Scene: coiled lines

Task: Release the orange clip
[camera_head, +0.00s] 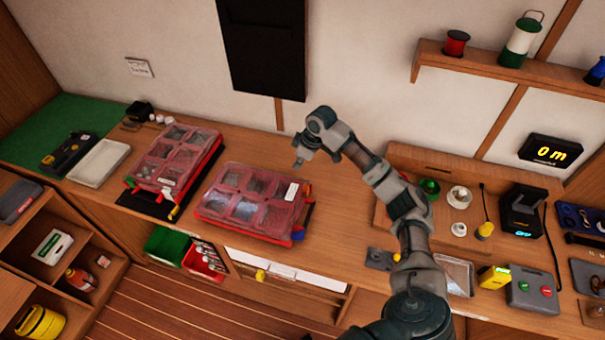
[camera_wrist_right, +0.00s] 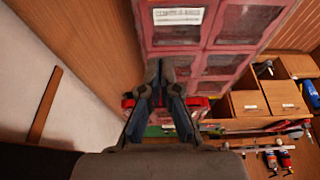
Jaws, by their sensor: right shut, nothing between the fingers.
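A red case with a clear compartmented lid (camera_head: 248,195) lies shut on the bench. I cannot tell surely which is the orange clip. My right gripper (camera_head: 306,150) is above and behind the case's right end, shut and empty. In the right wrist view its fingers (camera_wrist_right: 163,90) lie over the lid's edge (camera_wrist_right: 175,50), with red parts (camera_wrist_right: 201,103) on both sides. Contact cannot be told. My left gripper is out of view.
A second red case (camera_head: 176,155) lies to the left, with a pale tray (camera_head: 98,163) beyond it. To the right are a wooden board with small cups (camera_head: 458,197), a black device (camera_head: 522,212) and a grey button box (camera_head: 532,290). Open bins (camera_head: 203,262) sit below the bench edge.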

